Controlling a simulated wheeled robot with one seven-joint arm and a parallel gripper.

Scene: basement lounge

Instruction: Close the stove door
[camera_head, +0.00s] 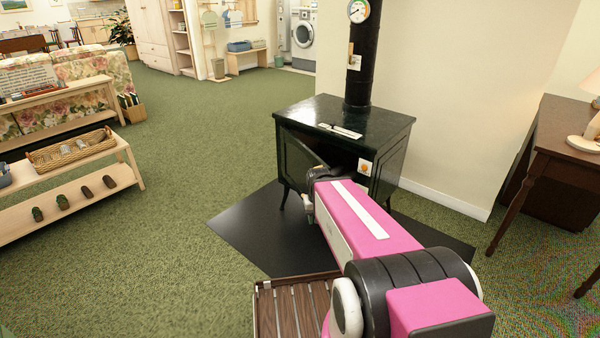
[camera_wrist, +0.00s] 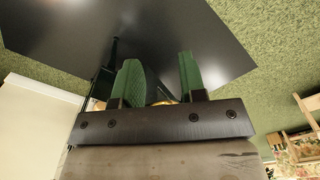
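The black stove (camera_head: 396,150) stands on a dark floor plate (camera_head: 245,232). Its door (camera_head: 297,158) on the front left face appears to stand ajar, with a dark gap at its right edge; my arm hides much of this side. My gripper (camera_head: 310,208) is low in front of the door, mostly hidden by my arm. In the wrist view my gripper (camera_wrist: 161,78) has its two green fingers apart with no object clearly held between them. A dark edge, probably of the stove, shows just left of the fingers; contact cannot be told.
A stovepipe (camera_head: 363,70) with a gauge rises from the stove top. A pale wall (camera_head: 450,90) stands behind it. A wooden side table (camera_head: 560,140) is at right, and a low shelf (camera_head: 70,185) with a basket at left. Green carpet (camera_head: 190,160) between is clear.

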